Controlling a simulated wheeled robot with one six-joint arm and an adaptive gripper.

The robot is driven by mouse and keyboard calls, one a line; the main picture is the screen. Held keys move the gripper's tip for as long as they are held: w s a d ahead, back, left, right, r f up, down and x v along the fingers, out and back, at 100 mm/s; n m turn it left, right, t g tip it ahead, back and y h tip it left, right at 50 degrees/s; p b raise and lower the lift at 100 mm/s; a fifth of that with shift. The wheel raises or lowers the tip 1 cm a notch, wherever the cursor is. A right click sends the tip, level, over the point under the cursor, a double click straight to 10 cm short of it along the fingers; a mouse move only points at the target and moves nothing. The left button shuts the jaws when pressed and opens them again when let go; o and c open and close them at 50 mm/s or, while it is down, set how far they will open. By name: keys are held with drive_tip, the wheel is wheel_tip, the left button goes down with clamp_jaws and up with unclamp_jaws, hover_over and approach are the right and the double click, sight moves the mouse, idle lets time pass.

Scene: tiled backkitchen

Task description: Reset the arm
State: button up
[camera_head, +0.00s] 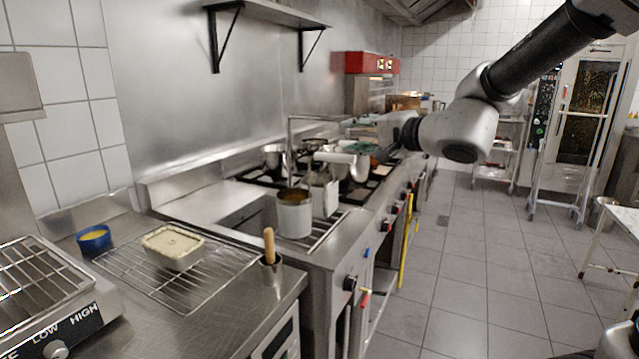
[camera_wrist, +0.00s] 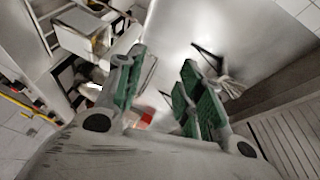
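My arm reaches in from the upper right in the head view. My gripper (camera_head: 384,152) is held in the air above the front edge of the stove, pointing left. In the wrist view my gripper (camera_wrist: 160,95) shows two green-padded fingers set apart with a clear gap. Nothing is between the fingers, so it is open and empty. The steel wall and a small red patch show beyond the gap.
Below and left of my gripper are the stove with a steel pot (camera_head: 294,213) and pans. A wire rack (camera_head: 215,262) bears a rectangular tub (camera_head: 173,247), beside a blue bowl (camera_head: 94,240). A wall shelf (camera_head: 265,12) hangs above. The tiled floor (camera_head: 480,270) at right is largely free.

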drive_tip(key=s+d+f+n+g+h, duration=0.1)
drive_tip(key=s+d+f+n+g, duration=0.25)
drive_tip(key=s, duration=0.45)
drive_tip(key=s+d+f+n+g, duration=0.3)
drive_tip(key=s+d+f, duration=0.1)
drive_tip(key=s, duration=0.5)
drive_tip(key=s+d+f+n+g+h, duration=0.1)
drive_tip(key=s+d+h, duration=0.3)
drive_tip(key=d, duration=0.6)
drive_tip(key=s+d+f+n+g+h, duration=0.1)
drive_tip(key=s+d+h, duration=0.4)
drive_tip(key=d, duration=0.5)
drive_tip(key=shift+s+d+f, duration=0.3)
drive_tip(key=shift+s+f, duration=0.25)
drive_tip(key=shift+s, duration=0.45)
